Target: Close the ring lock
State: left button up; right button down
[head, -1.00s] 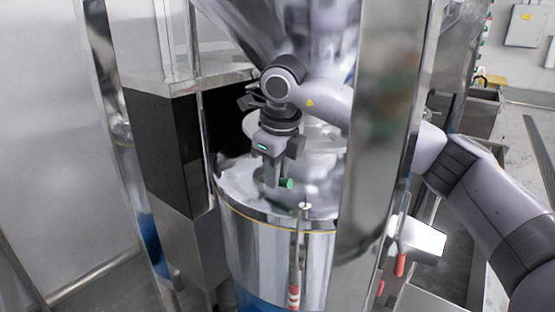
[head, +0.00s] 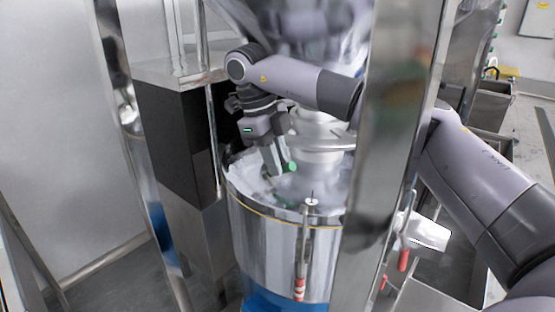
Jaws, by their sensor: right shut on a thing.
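A shiny steel drum (head: 270,235) with a thin yellow line below its rim stands under the steel hopper. An upright rod-like lever (head: 304,245) with a red-striped lower end sits at the front of the drum, its top at the rim. I take it as part of the ring lock, but cannot tell its closing state. My right gripper (head: 278,160) points down over the drum's top, left of the lever. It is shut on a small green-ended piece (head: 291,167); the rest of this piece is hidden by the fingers. My left gripper is not in view.
A polished steel post (head: 385,130) stands close at the right, in front of my right arm. A dark-sided steel cabinet (head: 165,140) stands on the left. A red-handled part (head: 403,260) sticks out at right. Open floor (head: 110,285) shows at lower left.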

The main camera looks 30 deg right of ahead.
dwell(0.3)
jog(key=c, duration=1.1)
grip_release()
jog(key=shift+s+f, duration=0.1)
